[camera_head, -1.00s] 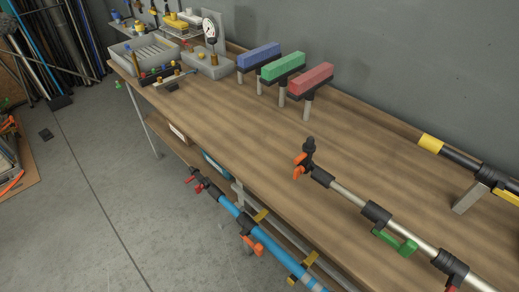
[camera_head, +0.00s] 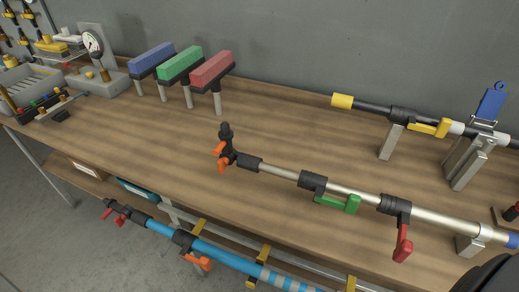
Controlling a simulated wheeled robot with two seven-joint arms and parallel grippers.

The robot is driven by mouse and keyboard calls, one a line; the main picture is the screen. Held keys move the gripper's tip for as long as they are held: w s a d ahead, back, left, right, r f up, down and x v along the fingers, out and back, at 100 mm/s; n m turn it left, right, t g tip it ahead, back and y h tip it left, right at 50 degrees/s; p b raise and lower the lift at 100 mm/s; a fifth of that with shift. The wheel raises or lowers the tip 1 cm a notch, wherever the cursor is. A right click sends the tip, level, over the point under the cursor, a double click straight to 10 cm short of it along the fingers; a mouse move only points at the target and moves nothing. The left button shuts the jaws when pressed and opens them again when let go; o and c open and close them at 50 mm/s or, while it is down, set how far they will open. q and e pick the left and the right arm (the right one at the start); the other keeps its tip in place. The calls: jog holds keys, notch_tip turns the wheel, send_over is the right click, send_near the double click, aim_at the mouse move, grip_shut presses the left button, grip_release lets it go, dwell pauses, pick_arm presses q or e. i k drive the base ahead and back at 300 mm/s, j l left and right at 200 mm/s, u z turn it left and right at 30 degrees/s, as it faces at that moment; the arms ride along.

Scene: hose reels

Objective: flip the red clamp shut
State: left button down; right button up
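The silver telescopic pole (camera_head: 280,171) lies along the front of the bench. Its red clamp lever (camera_head: 402,244) hangs from a black collar (camera_head: 394,205) and sticks out from the pole, pointing down toward the front edge. A green lever (camera_head: 340,203) on the collar to its left lies roughly along the pole. Orange levers (camera_head: 222,158) are at the pole's left end. Neither gripper is identifiable. A dark rounded shape at the bottom right corner may be part of my own body.
A black pole with a yellow lever (camera_head: 428,127) rests on metal supports behind. A blue clamp (camera_head: 491,101) stands upright at right. Blue, green and red blocks (camera_head: 212,70) stand on posts at back left. A blue pole (camera_head: 225,256) runs below the bench's front edge. Mid-bench is clear.

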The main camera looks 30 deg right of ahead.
aim_at(404, 249)
jog(key=l+z, duration=0.15)
jog(key=z, duration=2)
jog(key=k+j+z, duration=0.1)
jog(key=k+j, duration=0.1)
